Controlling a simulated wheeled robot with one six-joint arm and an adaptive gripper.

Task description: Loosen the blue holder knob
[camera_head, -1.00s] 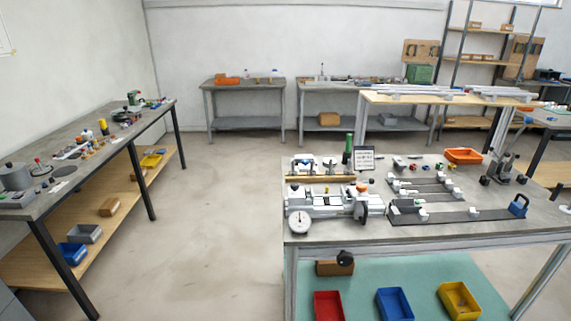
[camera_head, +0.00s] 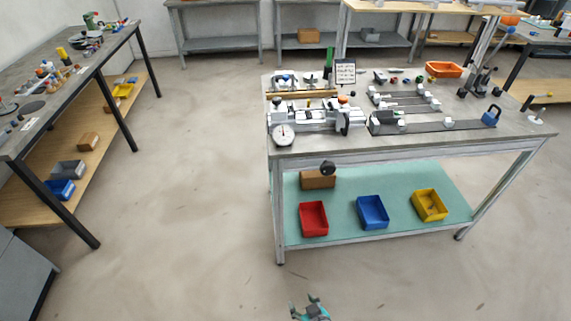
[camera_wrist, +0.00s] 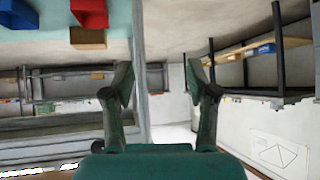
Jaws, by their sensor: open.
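A blue holder-like block (camera_head: 490,117) with a handle-shaped top stands near the right end of the dark rail (camera_head: 465,125) on the grey workbench (camera_head: 400,148). It is too small here to make out a knob on it. My gripper (camera_head: 312,308) shows at the bottom edge of the head view, low in front of the bench and well away from the blue block. In the wrist view my gripper (camera_wrist: 159,82) has its two fingers apart with nothing between them. The blue block cannot be made out in the wrist view, which looks turned over.
Under the bench is a green shelf with a red bin (camera_head: 313,218), a blue bin (camera_head: 372,212) and a yellow bin (camera_head: 429,205). A gauge fixture (camera_head: 285,133) sits at the bench's left front. Another bench (camera_head: 80,75) stands left. The floor between is clear.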

